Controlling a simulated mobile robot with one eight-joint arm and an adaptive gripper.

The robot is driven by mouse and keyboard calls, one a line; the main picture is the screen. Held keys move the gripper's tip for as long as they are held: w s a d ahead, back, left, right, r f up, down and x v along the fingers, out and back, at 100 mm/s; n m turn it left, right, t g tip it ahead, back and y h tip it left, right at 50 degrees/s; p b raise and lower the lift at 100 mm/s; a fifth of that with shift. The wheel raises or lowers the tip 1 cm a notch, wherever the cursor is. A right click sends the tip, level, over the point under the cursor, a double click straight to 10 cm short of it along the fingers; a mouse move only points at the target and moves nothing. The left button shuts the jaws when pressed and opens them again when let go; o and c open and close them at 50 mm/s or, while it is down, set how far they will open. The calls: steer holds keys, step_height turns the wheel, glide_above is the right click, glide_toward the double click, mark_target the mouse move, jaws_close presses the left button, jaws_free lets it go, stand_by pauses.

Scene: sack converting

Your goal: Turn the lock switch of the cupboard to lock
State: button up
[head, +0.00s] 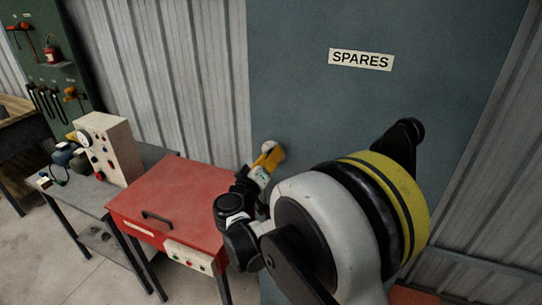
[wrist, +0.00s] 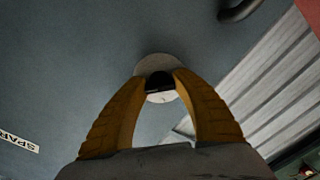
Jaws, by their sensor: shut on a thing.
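The cupboard (head: 300,110) is a tall blue-grey front with a "SPARES" label (head: 361,60). In the wrist view its lock switch (wrist: 159,84) is a small black knob on a round pale plate (wrist: 157,62). My gripper (wrist: 161,79) has its two yellow fingers shut on the knob, one on each side. In the head view my gripper (head: 269,157) reaches the cupboard's left part, and the switch is mostly hidden there. The knob's exact turn angle is hard to read between the fingertips.
A red lidded box (head: 172,203) with a black handle stands left of my arm. A grey bench (head: 62,192) with a control box (head: 104,148) is farther left. A dark curved handle (wrist: 238,10) shows at the wrist view's top. Corrugated wall flanks the cupboard.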

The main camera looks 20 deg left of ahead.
steer(key=n+b, duration=0.3)
steer(key=n, duration=0.1)
steer(key=shift+f, duration=0.15)
steer(key=n+b, duration=0.2)
steer(key=n, duration=0.2)
steer(key=shift+n, duration=0.3)
steer(key=n+b, duration=0.2)
steer(key=n, duration=0.2)
steer(key=shift+n, duration=0.3)
steer(key=n+b, duration=0.1)
steer(key=n, duration=0.3)
steer(key=shift+n, duration=0.3)
steer(key=o, duration=1.2)
